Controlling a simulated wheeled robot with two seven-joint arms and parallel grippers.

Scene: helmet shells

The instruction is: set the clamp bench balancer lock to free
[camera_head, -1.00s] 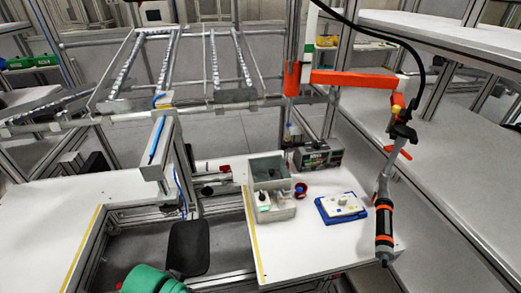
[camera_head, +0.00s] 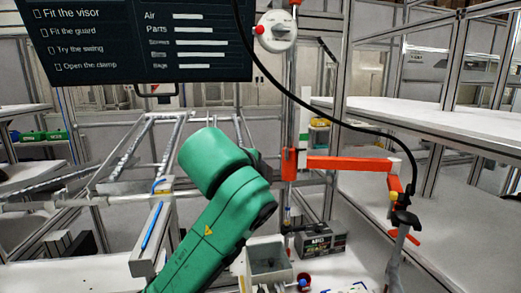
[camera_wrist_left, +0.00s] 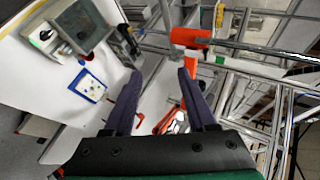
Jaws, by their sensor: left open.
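A round white-grey unit (camera_head: 278,32) with a red knob (camera_head: 258,30) at its left sits high on the post in the head view. I cannot tell for sure whether this is the balancer lock. An orange arm (camera_head: 348,164) reaches right from the post, with a black-and-yellow fitting (camera_head: 402,212) and a red handle (camera_head: 414,238) at its end. My left arm rises in the middle of the head view, its fingers hidden. In the left wrist view my left gripper (camera_wrist_left: 160,74) is open and empty, pointing towards the orange part (camera_wrist_left: 190,37) of the post.
A dark screen (camera_head: 145,40) hangs at the upper left. A black cable (camera_head: 320,108) runs from the top down to the orange arm's end. A grey bin (camera_head: 268,258) and a dark device (camera_head: 318,241) stand on the bench. White shelves (camera_head: 420,115) flank the right.

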